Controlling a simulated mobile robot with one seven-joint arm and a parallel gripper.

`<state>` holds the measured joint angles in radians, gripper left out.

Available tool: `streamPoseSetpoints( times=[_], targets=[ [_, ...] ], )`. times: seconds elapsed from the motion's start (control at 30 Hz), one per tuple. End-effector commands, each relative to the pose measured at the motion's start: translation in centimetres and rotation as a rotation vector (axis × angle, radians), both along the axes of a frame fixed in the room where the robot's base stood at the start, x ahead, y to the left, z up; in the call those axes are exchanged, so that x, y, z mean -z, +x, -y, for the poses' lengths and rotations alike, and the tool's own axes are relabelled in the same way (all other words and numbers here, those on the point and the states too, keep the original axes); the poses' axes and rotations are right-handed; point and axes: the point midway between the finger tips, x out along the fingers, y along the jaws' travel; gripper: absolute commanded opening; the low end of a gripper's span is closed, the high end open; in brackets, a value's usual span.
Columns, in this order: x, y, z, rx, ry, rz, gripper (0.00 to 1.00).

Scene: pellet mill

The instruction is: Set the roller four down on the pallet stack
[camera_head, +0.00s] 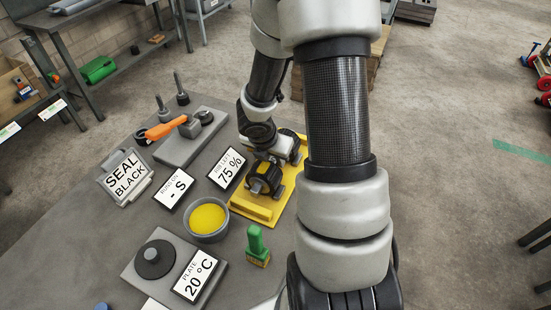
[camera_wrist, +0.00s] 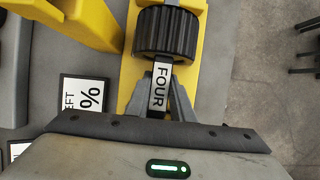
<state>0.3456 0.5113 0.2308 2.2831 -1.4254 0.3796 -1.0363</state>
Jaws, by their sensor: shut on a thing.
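Roller four (camera_wrist: 168,32) is a black ribbed roller with a FOUR label (camera_wrist: 158,87) on its near side in the wrist view. In the head view the roller (camera_head: 264,178) is partly covered by my wrist. My gripper (camera_head: 277,155) is shut on roller four, directly over a yellow stand (camera_head: 252,207) on the grey table. The stand also shows in the wrist view (camera_wrist: 128,75). I cannot tell whether the roller touches the stand. A brown wooden stack (camera_head: 380,47), which looks like the pallet stack, stands on the floor behind my arm, mostly hidden.
The grey table (camera_head: 95,230) holds a yellow-filled bowl (camera_head: 208,219), a green-handled brush (camera_head: 257,246), a SEAL BLACK sign (camera_head: 126,177), a 75 % sign (camera_head: 227,168) and a plate device (camera_head: 155,258). An orange-handled tool (camera_head: 166,128) lies behind. Open floor (camera_head: 450,150) lies right.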

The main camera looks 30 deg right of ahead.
Motion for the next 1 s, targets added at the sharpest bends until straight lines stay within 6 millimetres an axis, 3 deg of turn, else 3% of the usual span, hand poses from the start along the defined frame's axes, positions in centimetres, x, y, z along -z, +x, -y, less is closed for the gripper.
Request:
streamPoseSetpoints(
  times=[0.03,1.0],
  targets=[
    [-0.9,0.4,0.1,-0.001,-0.005,0.009,0.00],
    [-4.3,0.4,0.1,0.000,-0.005,0.010,0.00]
  ],
)
